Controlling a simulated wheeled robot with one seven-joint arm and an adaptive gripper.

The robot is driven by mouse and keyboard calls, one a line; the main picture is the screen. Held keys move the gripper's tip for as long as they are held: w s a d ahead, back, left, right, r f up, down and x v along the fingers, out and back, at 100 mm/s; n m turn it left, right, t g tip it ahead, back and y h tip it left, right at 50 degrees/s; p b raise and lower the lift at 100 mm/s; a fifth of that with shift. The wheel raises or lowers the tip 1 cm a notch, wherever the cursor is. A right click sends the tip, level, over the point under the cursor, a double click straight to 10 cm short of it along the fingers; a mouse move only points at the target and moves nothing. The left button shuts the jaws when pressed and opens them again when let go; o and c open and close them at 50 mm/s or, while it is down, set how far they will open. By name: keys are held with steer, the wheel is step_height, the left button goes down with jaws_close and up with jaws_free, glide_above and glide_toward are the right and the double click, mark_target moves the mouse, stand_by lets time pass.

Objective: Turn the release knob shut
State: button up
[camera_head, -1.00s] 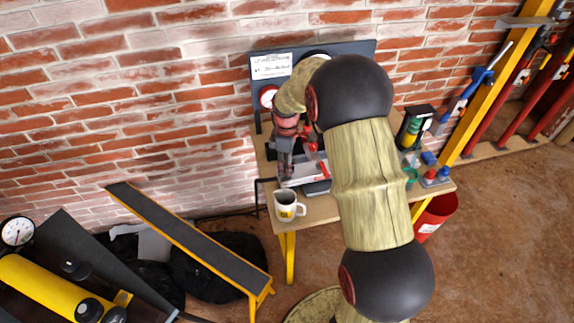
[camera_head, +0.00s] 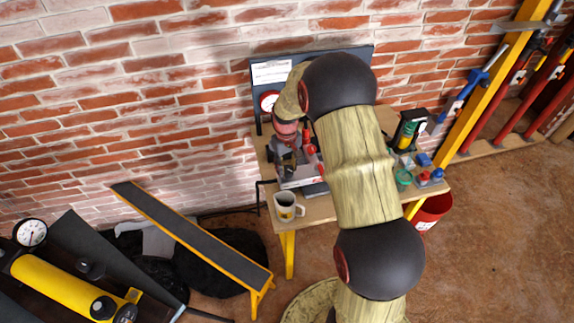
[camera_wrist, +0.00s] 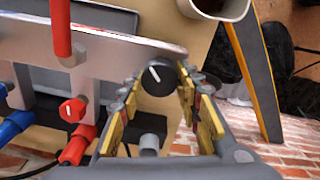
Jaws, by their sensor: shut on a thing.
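The release knob (camera_wrist: 158,77), black with a white pointer line, sits at the end of a grey metal plate (camera_wrist: 110,50) in the wrist view. The line runs slantwise across its face. My gripper (camera_wrist: 160,92) has its yellow-padded fingers on both sides of the knob and is shut on it. In the head view my gripper (camera_head: 288,165) is low over the bench-top unit (camera_head: 300,178); the knob is hidden there by my gripper.
A white mug (camera_head: 286,207) stands close by on the wooden bench (camera_head: 318,212), and its rim shows near the fingers in the wrist view (camera_wrist: 215,10). A red lever (camera_wrist: 60,28), a red knob (camera_wrist: 72,110) and blue fittings (camera_wrist: 14,124) lie to the left.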

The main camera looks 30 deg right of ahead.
mark_target(287, 168)
steer(key=m+p, duration=0.1)
steer(key=m, duration=0.3)
steer(key=shift+m+p, duration=0.3)
steer(key=shift+p, duration=0.05)
steer(key=shift+d+m+p, duration=0.1)
steer(key=shift+m+p, duration=0.4)
steer(key=shift+m, duration=1.3)
steer(key=o, duration=1.1)
steer(key=shift+o, duration=0.2)
step_height(287, 168, up, 12)
